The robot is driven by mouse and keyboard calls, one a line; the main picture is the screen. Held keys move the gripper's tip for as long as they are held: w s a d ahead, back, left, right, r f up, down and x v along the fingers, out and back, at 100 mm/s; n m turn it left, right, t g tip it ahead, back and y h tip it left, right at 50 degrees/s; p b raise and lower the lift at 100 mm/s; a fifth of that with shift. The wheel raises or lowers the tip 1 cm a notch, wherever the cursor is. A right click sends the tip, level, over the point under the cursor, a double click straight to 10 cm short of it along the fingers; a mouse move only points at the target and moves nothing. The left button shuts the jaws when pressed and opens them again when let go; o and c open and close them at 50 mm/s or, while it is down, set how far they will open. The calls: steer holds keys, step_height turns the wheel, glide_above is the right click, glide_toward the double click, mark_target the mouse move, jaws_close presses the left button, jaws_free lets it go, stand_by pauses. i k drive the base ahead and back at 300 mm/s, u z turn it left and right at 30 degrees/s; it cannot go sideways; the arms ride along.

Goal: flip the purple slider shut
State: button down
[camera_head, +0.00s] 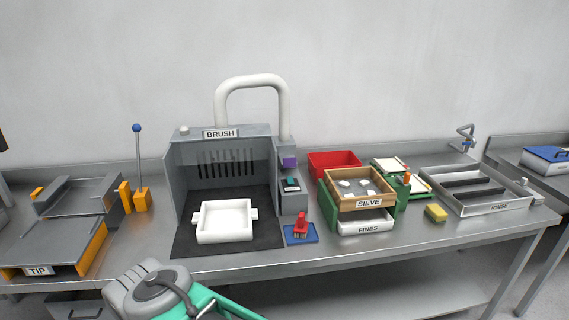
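The purple slider (289,161) is a small block on the front of the grey control column, at the right side of the BRUSH booth (221,134). It sits near the top of the column, above a small panel (291,185) with a teal part and a dark face. Whether it stands open or shut is too small to tell. Part of my arm, grey and teal, shows at the bottom edge, in front of the bench and well below the slider. My gripper is not in view.
A white two-handled tray (225,222) stands in the booth. A red brush (301,226) sits on a blue mat (288,239) below the column. The wooden SIEVE box (335,204) and red bin (333,161) are to the right. A blue-knobbed lever (137,160) stands left.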

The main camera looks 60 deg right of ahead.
mark_target(287, 161)
steer(key=z, duration=0.65)
steer(key=i, duration=1.05)
steer(key=z, duration=0.3)
